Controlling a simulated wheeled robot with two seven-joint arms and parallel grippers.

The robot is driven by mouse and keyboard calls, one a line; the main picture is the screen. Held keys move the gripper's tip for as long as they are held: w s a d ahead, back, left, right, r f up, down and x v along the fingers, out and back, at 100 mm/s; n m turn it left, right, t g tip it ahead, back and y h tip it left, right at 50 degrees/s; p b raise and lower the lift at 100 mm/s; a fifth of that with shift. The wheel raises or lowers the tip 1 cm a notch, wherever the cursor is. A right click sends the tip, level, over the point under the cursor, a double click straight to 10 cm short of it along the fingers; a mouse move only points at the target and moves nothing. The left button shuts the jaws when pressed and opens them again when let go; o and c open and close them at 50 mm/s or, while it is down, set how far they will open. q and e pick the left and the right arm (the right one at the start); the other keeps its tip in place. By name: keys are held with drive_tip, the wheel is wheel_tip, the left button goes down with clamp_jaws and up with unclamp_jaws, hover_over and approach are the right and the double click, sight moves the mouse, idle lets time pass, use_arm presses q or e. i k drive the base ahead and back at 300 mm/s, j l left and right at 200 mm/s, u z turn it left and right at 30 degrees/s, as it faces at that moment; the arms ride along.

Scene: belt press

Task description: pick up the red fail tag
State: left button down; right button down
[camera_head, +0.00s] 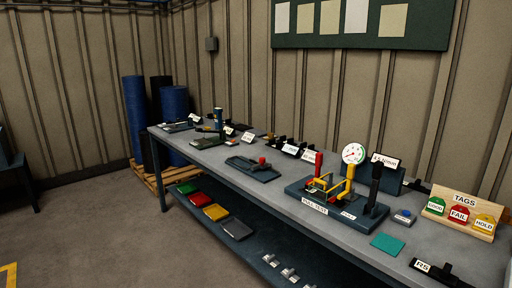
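The red fail tag (459,214) sits on a wooden tag board (435,190) marked TAGS, at the right end of the workbench. Neither of my grippers shows in this view.
Left of the board, a pull-test fixture (318,205) with a gauge (353,153) and upright handles stands on the grey workbench (217,158). A small blue button box (403,217) and a teal pad (387,244) lie between. A black labelled item (437,273) is at the front.

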sight(459, 213)
drive_tip(key=j+z, duration=0.1)
drive_tip(key=z, duration=1.5)
